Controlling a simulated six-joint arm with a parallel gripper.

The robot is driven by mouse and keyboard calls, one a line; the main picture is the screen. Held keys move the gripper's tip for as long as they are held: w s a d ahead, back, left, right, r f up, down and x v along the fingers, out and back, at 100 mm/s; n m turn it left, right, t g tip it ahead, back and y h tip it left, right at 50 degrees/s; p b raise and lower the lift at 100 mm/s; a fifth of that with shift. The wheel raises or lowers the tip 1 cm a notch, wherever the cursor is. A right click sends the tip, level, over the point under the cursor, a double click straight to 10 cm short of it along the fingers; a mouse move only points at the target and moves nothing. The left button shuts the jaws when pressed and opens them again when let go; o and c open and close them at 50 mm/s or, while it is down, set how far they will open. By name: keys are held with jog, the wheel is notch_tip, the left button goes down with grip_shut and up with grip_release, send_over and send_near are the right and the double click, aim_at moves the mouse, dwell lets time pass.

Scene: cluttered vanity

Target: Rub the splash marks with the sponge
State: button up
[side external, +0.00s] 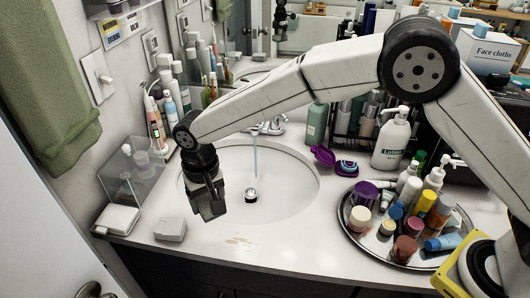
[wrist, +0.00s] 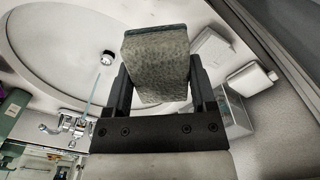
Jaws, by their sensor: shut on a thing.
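My gripper (side external: 208,204) points down, seen in front of the left part of the sink basin in the side view. In the wrist view my gripper (wrist: 160,84) is shut on a grey-green, rough-textured sponge (wrist: 158,62), with one dark finger on each side. The sponge is hard to make out in the side view. The splash marks (side external: 238,241) are faint brownish smears on the white counter in front of the basin, right of and below my gripper in the picture. The sponge appears apart from them. I cannot make out the marks in the wrist view.
The white sink (side external: 285,185) has a running tap (side external: 268,127). A pale grey block (side external: 170,229) lies on the counter to the left. A round tray (side external: 350,232) crowded with bottles and jars stands right, near a lotion bottle (side external: 390,143). The front counter between is clear.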

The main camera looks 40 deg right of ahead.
jog(key=shift+f, duration=2.4)
jog(key=shift+r, duration=0.5)
jog(key=shift+f, duration=0.1)
